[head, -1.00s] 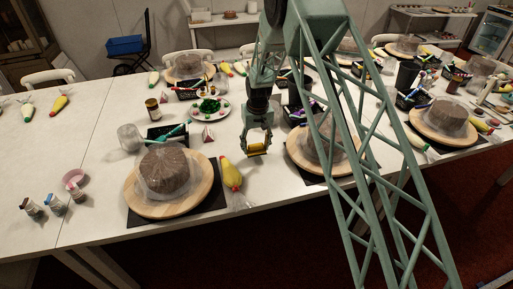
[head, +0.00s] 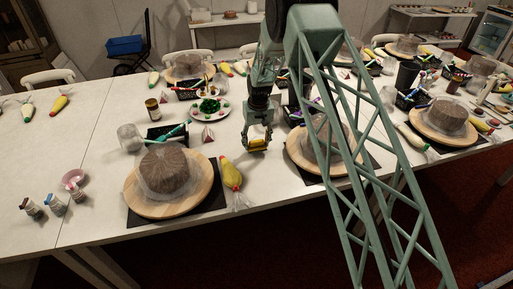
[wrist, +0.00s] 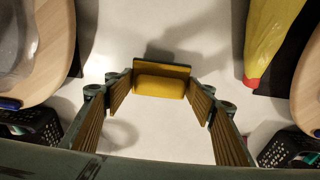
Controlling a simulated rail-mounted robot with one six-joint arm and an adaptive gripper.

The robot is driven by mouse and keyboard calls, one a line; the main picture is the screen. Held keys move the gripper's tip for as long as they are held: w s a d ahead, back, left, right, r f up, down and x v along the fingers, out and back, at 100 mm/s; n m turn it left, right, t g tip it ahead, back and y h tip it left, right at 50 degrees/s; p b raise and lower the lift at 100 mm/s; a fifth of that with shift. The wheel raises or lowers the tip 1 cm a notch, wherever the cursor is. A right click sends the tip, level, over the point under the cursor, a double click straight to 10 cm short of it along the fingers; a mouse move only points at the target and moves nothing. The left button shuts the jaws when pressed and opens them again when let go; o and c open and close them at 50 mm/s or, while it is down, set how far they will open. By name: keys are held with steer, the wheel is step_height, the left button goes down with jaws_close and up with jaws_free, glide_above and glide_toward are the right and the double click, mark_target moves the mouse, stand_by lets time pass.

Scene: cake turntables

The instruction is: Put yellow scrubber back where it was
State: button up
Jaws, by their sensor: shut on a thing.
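The yellow scrubber (head: 257,144) is between the fingertips of my gripper (head: 257,147), over the bare table between two cake turntables. In the wrist view the scrubber (wrist: 160,87) is a yellow block with a darker back edge, held between both ribbed fingers. My gripper is shut on it and points down. A shadow lies on the white table beside the scrubber; I cannot tell how high it is held.
A yellow piping bag (head: 230,173) lies left of my gripper, beside a wooden turntable (head: 201,191) with a wrapped cake. Another turntable (head: 300,151) stands to the right. A black basket (head: 157,131) and a sprinkle plate (head: 222,104) are further back. Bare table lies below my gripper.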

mark_target(257, 147)
steer(key=shift+f, duration=1.35)
steer(key=shift+f, duration=0.1)
steer(key=o, duration=0.8)
steer(key=shift+s+d+r, duration=0.1)
steer(key=shift+s+r, duration=0.15)
steer(key=shift+r, duration=1.8)
steer(key=shift+s+d+r, duration=0.1)
steer(key=shift+s+r, duration=0.1)
steer(key=shift+r, duration=1.8)
steer(key=shift+s+r, duration=0.25)
steer(key=shift+r, duration=1.8)
steer(key=shift+r, duration=0.1)
